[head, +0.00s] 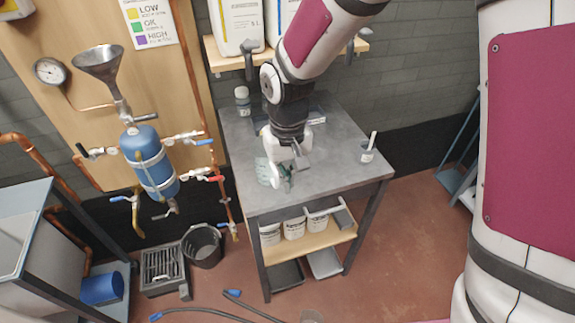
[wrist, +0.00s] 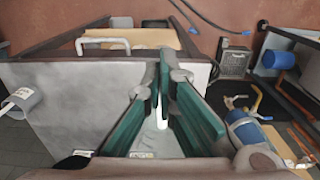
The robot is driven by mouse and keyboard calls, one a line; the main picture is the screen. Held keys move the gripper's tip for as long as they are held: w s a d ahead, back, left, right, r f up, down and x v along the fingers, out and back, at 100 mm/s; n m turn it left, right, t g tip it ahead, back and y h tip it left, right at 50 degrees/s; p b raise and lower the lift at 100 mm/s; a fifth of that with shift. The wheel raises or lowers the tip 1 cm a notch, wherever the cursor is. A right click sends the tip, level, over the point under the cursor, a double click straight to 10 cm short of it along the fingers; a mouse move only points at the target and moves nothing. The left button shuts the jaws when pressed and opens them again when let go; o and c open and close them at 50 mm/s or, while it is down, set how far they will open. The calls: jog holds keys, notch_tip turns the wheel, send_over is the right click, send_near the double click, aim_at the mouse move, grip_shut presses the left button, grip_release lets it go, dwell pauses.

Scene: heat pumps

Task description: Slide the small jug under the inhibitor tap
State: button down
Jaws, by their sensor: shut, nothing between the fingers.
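Two white containers stand on the wooden shelf, the left one (head: 238,28) with a yellow-edged label and the right one (head: 283,18) with a blue-edged label, partly behind my arm. A dark tap (head: 249,62) hangs below the left container; another dark tap (head: 350,50) shows right of my arm. I cannot read which is the inhibitor.
The grey bench top (head: 325,170) is mostly clear. A blue vessel with a funnel and taps (head: 150,160) is mounted left of the bench.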

jog(key=shift+w+a+f+p, duration=0.2)
jog(key=shift+w+f, duration=0.4)
jog(key=shift+f, duration=1)
jog(key=shift+w+a+f+p, duration=0.15)
jog(key=shift+w+f, duration=0.5)
jog(key=shift+f, duration=1)
jog(key=shift+w+a+f+p, duration=0.2)
jog(key=shift+w+f, duration=0.4)
jog(key=shift+f, duration=1)
jog(key=w+a+b, duration=0.1)
jog(key=w+b, duration=0.1)
jog(key=w, duration=0.2)
jog(key=w+a+b, duration=0.1)
jog(key=w+b, duration=0.2)
jog(key=w+a+b, duration=0.1)
jog(key=w+b, duration=0.1)
jog(key=w, duration=0.2)
jog(key=shift+w+a+f+b, duration=0.15)
jog(key=shift+w+a+b, duration=0.1)
jog(key=shift+w+b, duration=0.15)
jog(key=shift+w+a, duration=0.15)
jog(key=shift+w, duration=0.25)
jog(key=shift+r, duration=0.2)
jog(key=shift+s, duration=0.15)
